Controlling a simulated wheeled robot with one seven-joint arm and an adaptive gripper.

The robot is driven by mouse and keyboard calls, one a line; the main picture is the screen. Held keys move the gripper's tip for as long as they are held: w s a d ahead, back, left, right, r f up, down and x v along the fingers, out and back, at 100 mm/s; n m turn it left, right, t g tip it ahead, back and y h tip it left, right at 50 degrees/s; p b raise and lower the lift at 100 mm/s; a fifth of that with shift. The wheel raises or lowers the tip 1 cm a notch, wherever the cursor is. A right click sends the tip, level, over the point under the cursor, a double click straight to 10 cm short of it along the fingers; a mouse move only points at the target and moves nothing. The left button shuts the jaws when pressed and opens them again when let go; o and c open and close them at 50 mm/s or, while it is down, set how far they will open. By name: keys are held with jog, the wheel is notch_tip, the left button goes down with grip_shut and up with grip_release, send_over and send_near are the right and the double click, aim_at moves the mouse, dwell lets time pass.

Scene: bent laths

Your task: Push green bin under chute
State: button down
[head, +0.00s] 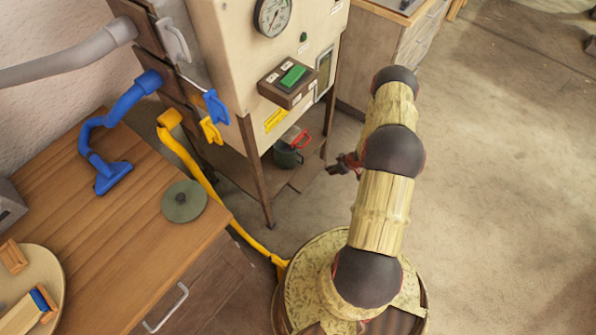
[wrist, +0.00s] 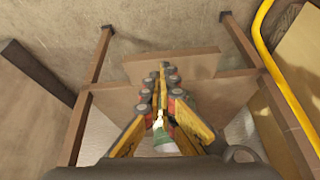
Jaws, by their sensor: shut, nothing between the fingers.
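The green bin (head: 287,156) stands low down under the cream machine (head: 230,60), between its legs, and is small and partly shaded. A red piece (head: 298,137) shows just above and behind it. I cannot make out the chute for sure. My gripper (head: 335,168) is just to the right of the bin, apart from it in the head view, low beside the machine's leg. In the wrist view my gripper (wrist: 162,72) has its fingers together with nothing held. A pale green patch (wrist: 164,142) shows between the finger links; I cannot tell whether it is the bin.
The machine's dark legs (head: 255,175) and low wooden boards (wrist: 190,66) frame the space. A yellow hose (head: 205,185) runs along the left side to the floor. A wooden bench (head: 110,225) is at left, a cabinet (head: 395,45) behind. The floor (head: 490,190) at right is clear.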

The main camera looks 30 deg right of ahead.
jog(key=shift+n+t+y, duration=0.3)
jog(key=shift+n, duration=0.2)
jog(key=b+x, duration=0.1)
jog(key=x, duration=0.2)
jog(key=w+a+b+x, duration=0.1)
jog(key=x, duration=0.3)
jog(key=r+b+x, duration=0.1)
jog(key=x, duration=0.3)
jog(key=shift+w+a+b, duration=0.35)
jog(key=shift+a+b, duration=0.05)
jog(key=w, duration=0.2)
jog(key=shift+w+a+r+b, duration=0.25)
jog(key=shift+a+r+b, duration=0.05)
jog(key=shift+a, duration=0.1)
jog(key=shift+w+a, duration=0.2)
jog(key=shift+w, duration=0.35)
jog(key=shift+w, duration=0.1)
jog(key=w, duration=0.2)
jog(key=w+a+b, duration=0.1)
jog(key=w, duration=0.1)
jog(key=w+a+b, duration=0.1)
jog(key=w, duration=0.1)
jog(key=shift+w+a, duration=0.1)
